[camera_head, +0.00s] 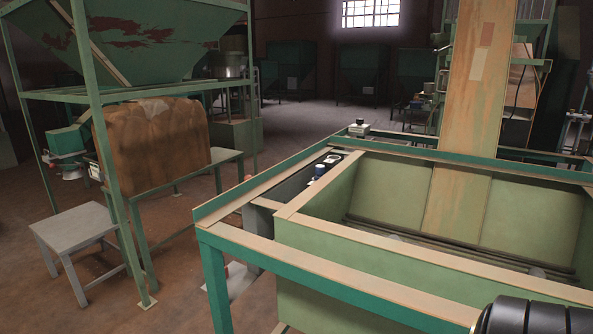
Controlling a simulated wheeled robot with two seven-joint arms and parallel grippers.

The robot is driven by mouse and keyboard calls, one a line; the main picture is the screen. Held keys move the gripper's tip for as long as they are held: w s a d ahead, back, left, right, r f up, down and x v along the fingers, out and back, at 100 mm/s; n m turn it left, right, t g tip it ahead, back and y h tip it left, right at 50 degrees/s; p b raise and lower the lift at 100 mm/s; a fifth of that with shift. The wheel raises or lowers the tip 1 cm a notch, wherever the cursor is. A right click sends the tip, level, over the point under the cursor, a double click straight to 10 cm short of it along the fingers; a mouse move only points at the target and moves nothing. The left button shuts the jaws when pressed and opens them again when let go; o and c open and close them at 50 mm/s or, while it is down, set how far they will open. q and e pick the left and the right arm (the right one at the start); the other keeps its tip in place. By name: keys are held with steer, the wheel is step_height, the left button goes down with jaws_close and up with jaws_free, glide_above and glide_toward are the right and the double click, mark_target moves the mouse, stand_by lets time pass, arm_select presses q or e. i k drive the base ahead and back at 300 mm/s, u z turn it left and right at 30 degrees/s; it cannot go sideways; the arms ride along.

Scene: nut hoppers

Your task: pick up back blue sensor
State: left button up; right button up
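A small blue sensor (319,170) stands on a dark narrow ledge between the green outer rail and the pale green hopper wall. It is small in the picture, and I cannot tell whether a second blue sensor is beside it. A small white part (333,158) lies just behind it on the same ledge. Neither of my grippers is in view; only a black rounded part of my own arm shows at the bottom right corner.
The green hopper (400,255) with tan-topped rims fills the right front, with a wooden post (475,100) rising at it. A grey stool (75,232) and a brown sack (155,142) on a green stand are at left. The floor between is open.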

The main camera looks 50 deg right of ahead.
mark_target(320, 168)
steer(key=i, duration=4.85)
steer(key=z, duration=3.95)
steer(key=i, duration=1.7)
